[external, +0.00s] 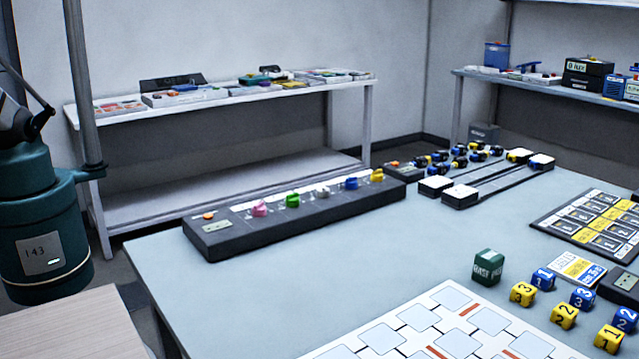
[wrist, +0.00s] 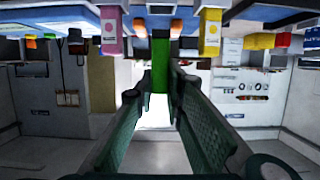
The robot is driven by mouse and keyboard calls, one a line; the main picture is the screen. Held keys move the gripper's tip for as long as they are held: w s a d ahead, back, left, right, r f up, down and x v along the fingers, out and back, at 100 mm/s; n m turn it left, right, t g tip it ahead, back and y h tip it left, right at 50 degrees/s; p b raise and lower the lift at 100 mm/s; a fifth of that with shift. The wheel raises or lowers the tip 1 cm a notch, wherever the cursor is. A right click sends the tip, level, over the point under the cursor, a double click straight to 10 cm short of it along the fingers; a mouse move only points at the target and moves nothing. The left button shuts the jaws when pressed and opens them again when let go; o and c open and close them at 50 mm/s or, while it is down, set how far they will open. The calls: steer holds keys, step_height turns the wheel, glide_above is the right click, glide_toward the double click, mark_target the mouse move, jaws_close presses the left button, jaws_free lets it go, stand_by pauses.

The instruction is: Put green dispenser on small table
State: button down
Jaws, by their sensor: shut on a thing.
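In the wrist view, my gripper (wrist: 161,80) has its two dark green fingers closed in at the far end around a bright green block, the green dispenser (wrist: 160,58). The fingertips lie along its sides, and much of it is hidden. A pink dispenser (wrist: 111,30) is on its left and a yellow dispenser (wrist: 210,32) on its right, both apart from the fingers. My gripper and the green dispenser do not show in the external view. A pale wooden top (external: 70,328) shows there at the bottom left; I cannot tell if it is the small table.
A large grey table (external: 190,300) holds a black rack (external: 225,235) with coloured knobs, numbered cubes (external: 563,315) and a white board (external: 400,335). A white bench (external: 120,118) stands behind, and a shelf (external: 600,97) at the back right. My teal arm part is at the left.

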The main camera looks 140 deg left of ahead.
steer(key=shift+f+b, duration=0.45)
steer(key=shift+f, duration=1.55)
steer(key=shift+f+b, duration=0.35)
steer(key=shift+f, duration=0.1)
steer(key=c, duration=2.3)
jaws_free()
steer(key=shift+s+r, duration=0.1)
steer(key=shift+s, duration=0.05)
steer(key=v, duration=1.1)
steer(key=shift+s, duration=0.35)
steer(key=shift+r, duration=0.1)
